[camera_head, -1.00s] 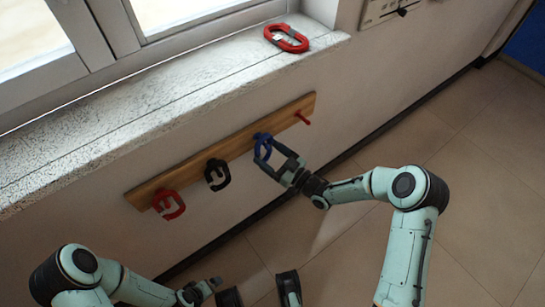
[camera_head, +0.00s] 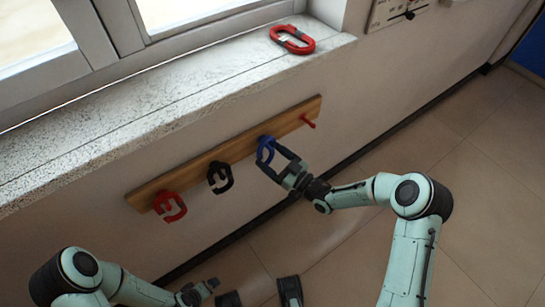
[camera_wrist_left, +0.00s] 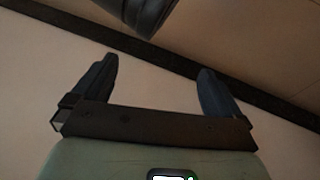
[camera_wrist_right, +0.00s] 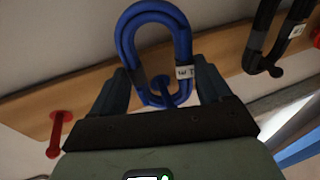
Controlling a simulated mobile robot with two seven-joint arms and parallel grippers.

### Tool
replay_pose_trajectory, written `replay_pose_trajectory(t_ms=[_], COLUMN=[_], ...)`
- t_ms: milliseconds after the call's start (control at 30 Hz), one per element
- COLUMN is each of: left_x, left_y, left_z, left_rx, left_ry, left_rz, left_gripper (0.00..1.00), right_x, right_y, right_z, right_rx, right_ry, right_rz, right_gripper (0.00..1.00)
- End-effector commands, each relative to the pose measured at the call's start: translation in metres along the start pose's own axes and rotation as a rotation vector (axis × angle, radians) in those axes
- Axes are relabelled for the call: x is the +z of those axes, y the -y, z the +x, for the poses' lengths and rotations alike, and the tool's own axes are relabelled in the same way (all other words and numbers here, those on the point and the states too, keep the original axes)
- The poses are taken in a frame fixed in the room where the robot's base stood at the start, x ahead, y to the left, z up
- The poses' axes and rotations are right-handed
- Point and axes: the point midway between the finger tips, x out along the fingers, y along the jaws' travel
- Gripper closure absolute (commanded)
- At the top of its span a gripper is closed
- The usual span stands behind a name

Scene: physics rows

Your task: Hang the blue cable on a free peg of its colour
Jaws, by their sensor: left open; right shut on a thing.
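The blue cable (camera_head: 264,150) is a coiled loop with a white label, in front of the wooden peg board (camera_head: 236,148), between the black cable and the bare red peg. My right gripper (camera_head: 272,161) is shut on it. In the right wrist view the fingers flank the blue cable (camera_wrist_right: 128,42), and a blue peg (camera_wrist_right: 163,85) shows inside the loop. I cannot tell whether the cable rests on that peg. My left gripper (camera_wrist_left: 155,85) is open and empty, low and away from the board.
A black cable (camera_head: 220,177) and a red cable (camera_head: 170,206) hang on the board to the left. A bare red peg (camera_head: 309,122) sticks out at its right end. Another red cable (camera_head: 292,40) lies on the window sill (camera_head: 180,95). The floor to the right is clear.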

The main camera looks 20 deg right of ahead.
Motion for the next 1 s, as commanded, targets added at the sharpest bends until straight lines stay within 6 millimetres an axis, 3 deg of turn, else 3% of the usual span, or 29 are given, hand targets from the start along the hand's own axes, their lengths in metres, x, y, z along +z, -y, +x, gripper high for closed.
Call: replay_pose_trajectory(t_ms=[133, 167, 200, 233, 567, 667, 1000], left_x=[0.0, 0.0, 0.0, 0.0, 0.001, 0.002, 0.019], left_y=[0.0, 0.0, 0.0, 0.0, -0.001, -0.003, -0.008], left_z=[0.0, 0.0, 0.0, 0.0, -0.002, -0.005, -0.02], left_rx=[0.0, 0.0, 0.0, 0.0, 0.001, 0.004, 0.008], left_ry=[0.001, 0.001, 0.001, 0.001, 0.003, 0.007, 0.059], left_rz=[0.0, 0.0, 0.0, 0.0, 0.001, 0.002, 0.007], left_gripper=[0.0, 0.0, 0.0, 0.0, 0.0, 0.0, 0.0], right_x=[0.0, 0.0, 0.0, 0.0, 0.0, 0.0, -0.001], right_y=[0.0, 0.0, 0.0, 0.0, 0.0, -0.001, -0.001], right_z=[0.0, 0.0, 0.0, 0.0, -0.007, -0.021, -0.097], right_rx=[0.0, 0.0, 0.0, 0.0, 0.001, 0.002, 0.003], right_ry=[-0.001, -0.001, -0.001, -0.001, 0.002, 0.003, 0.003], right_rz=[0.0, 0.0, 0.0, 0.0, 0.0, -0.001, 0.001], right_gripper=[0.54, 0.19, 0.06, 0.0, 0.0, 0.0, 0.0])
